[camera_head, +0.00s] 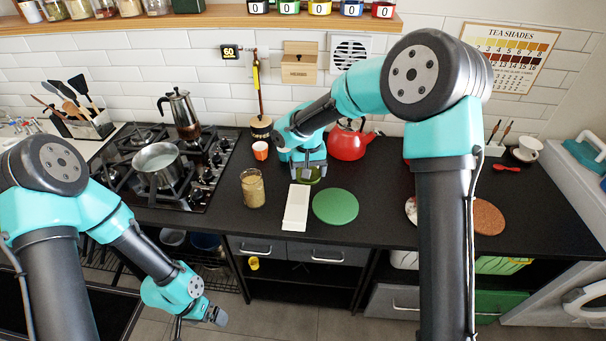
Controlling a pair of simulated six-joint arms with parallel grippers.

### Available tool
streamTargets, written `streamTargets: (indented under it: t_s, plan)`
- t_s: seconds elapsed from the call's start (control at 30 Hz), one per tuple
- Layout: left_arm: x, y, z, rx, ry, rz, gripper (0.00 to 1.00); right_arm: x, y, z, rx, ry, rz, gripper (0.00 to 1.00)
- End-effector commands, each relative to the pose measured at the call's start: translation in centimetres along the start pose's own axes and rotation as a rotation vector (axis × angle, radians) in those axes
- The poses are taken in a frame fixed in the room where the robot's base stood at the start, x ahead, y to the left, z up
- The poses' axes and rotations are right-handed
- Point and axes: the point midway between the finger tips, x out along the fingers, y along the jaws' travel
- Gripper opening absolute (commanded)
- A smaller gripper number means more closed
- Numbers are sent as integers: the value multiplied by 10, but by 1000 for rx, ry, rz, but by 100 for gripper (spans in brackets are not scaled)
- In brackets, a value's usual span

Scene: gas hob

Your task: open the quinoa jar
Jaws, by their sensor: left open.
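A glass jar (253,190) with beige, grain-like contents stands upright on the black worktop, right of the hob. I take it for the quinoa jar, but no label can be read; whether a lid sits on its top is unclear. My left gripper (214,314) is open and empty, low in front of the worktop, well apart from the jar. My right gripper (309,174) points down over the worktop, right of the jar and behind the white tray. A small green thing shows at its fingertips; whether it grips this thing is unclear.
A white tray (296,208) and a green round mat (335,207) lie right of the jar. The hob at left holds a pot (157,166) and a moka pot (181,114).

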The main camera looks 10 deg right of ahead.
Motion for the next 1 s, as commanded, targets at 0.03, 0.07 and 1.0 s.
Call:
streamTargets:
  t_s: [0.03,0.07,1.0]
  plan:
    - [0,-4,2,-73,34,-3,100,1,6,3,22,-2,0,53]
    - [0,-6,3,-115,53,-5,100,1,9,4,35,-2,-1,53]
    - [-6,-37,18,-529,248,-77,100,11,-7,-37,-11,0,-2,53]
